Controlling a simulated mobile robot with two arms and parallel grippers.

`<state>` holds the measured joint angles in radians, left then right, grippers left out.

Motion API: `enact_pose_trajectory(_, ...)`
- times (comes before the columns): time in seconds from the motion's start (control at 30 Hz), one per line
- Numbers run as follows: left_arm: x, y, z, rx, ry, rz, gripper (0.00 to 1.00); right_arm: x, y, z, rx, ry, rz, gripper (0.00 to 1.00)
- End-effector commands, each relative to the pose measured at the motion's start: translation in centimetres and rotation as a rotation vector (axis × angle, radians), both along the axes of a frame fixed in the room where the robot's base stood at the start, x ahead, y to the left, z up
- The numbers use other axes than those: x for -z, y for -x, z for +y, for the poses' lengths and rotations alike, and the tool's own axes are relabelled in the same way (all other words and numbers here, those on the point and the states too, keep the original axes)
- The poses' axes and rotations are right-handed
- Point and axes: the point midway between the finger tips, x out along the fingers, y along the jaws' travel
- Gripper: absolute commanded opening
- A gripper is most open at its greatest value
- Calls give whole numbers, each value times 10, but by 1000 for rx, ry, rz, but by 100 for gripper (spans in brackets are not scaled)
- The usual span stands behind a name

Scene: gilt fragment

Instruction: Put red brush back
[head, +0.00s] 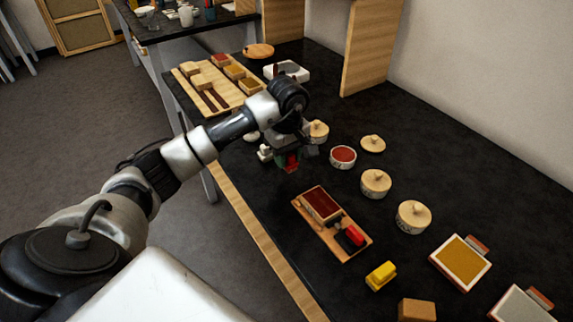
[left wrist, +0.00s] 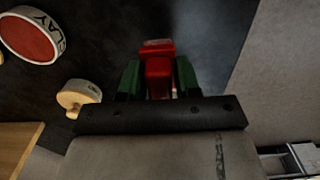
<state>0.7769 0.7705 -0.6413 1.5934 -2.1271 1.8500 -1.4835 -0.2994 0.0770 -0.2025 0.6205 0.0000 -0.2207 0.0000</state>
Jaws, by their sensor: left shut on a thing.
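My left gripper (head: 288,157) is shut on a red thing, which I take for the red brush (head: 292,162), above the black table. In the left wrist view the red brush (left wrist: 158,66) sits between the green fingers of the gripper (left wrist: 159,78). Its far end is dark and hard to make out. A wooden tray (head: 308,219) with a dark red pan (head: 321,203) and another red-and-black piece (head: 352,236) lies in front and to the right of the gripper. My right gripper is not in view.
An open round tub of red (head: 343,157) and lidded round tubs (head: 376,183) stand right of the gripper. A yellow brush-like block (head: 381,275) and a tan block (head: 416,310) lie nearer. A wooden board with small boxes (head: 232,97) lies behind. A wooden panel (head: 370,48) stands at the wall.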

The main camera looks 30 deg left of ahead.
Motion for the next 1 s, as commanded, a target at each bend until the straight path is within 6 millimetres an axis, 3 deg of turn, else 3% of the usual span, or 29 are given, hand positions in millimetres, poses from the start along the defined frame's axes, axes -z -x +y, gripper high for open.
enact_pose_trajectory(0.37,39,0,2,-1,1,3,11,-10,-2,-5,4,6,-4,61)
enact_pose_trajectory(0.73,46,0,2,0,-1,0,11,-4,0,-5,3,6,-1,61)
enact_pose_trajectory(0.77,44,0,2,0,-1,0,38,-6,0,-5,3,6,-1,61)
enact_pose_trajectory(0.8,44,0,2,0,-1,0,44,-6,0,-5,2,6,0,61)
enact_pose_trajectory(0.9,44,0,2,0,-1,0,59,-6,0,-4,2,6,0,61)
enact_pose_trajectory(1.0,44,0,2,0,-1,0,59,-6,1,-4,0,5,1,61)
